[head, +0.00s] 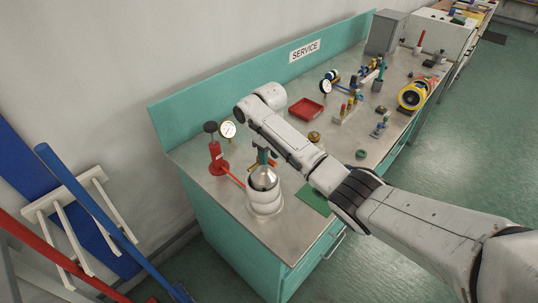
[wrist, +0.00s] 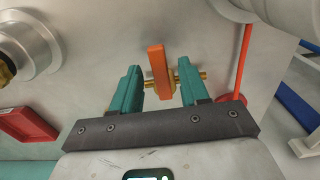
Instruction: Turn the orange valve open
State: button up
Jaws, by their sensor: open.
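The orange valve handle (wrist: 159,70) shows in the wrist view as a flat upright bar on a brass stem (wrist: 203,76). My gripper (wrist: 158,86) is open, with one teal finger on each side of the handle. There appears to be a small gap on both sides; I cannot tell if either finger touches it. In the head view, my gripper (head: 262,156) is low over the near end of the bench, and its wrist hides most of the valve.
A red hand pump (head: 216,158) with a long red lever stands left of my gripper, near a dial gauge (head: 228,129). A red tray (head: 306,110) and small fittings lie farther along the metal bench. A green mat (head: 315,198) lies at the front edge.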

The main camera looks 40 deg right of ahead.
grip_shut()
dwell(0.3)
jog(key=shift+n, duration=0.3)
jog(key=n, duration=0.1)
jog(key=d+n, duration=0.1)
jog(key=n, duration=0.1)
jog(key=shift+w+d+n, duration=0.15)
jog(key=shift+n, duration=0.15)
jog(key=n, duration=0.2)
jog(key=w+d+n, duration=0.1)
jog(key=n, duration=0.1)
jog(key=shift+d, duration=0.1)
jog(key=n, duration=0.2)
jog(key=w+n+b, duration=0.1)
jog(key=n, duration=0.1)
jog(key=d+n+b, duration=0.1)
jog(key=shift+w+n, duration=0.2)
jog(key=shift+n, duration=0.2)
jog(key=shift+w+n+b, duration=0.3)
jog(key=shift+n+b, duration=0.25)
jog(key=shift+n, duration=0.4)
jog(key=shift+w+n+b, duration=0.3)
jog(key=shift+n+b, duration=0.25)
jog(key=shift+n, duration=0.4)
